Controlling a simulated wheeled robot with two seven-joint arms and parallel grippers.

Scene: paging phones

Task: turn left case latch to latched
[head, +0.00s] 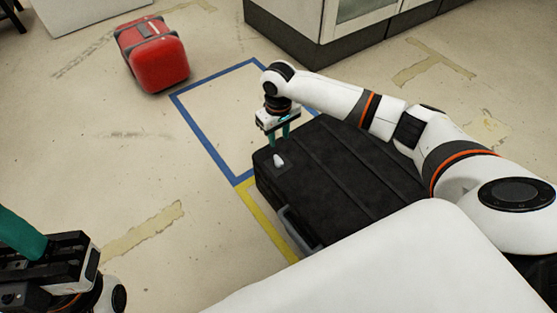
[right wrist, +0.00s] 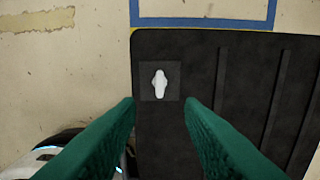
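A black ribbed case (head: 345,170) lies flat on the floor, under my right arm. Its latch (head: 279,160) is a small white knob on a dark square plate near the case's left corner. In the right wrist view the latch (right wrist: 160,84) points up and down the picture, just beyond the fingertips and between their lines. My right gripper (head: 278,139) is open and empty, with teal fingers pointing down close to the latch. Whether they touch it cannot be told. My left gripper (head: 22,235) is partly in view at the lower left, away from the case; its opening is unclear.
A grey handle (head: 299,228) is on the case's near side. Blue tape (head: 205,126) and yellow tape (head: 266,222) mark the floor around the case. A red case (head: 158,60) stands farther left. A white cabinet (head: 300,20) stands behind. The floor left of the case is clear.

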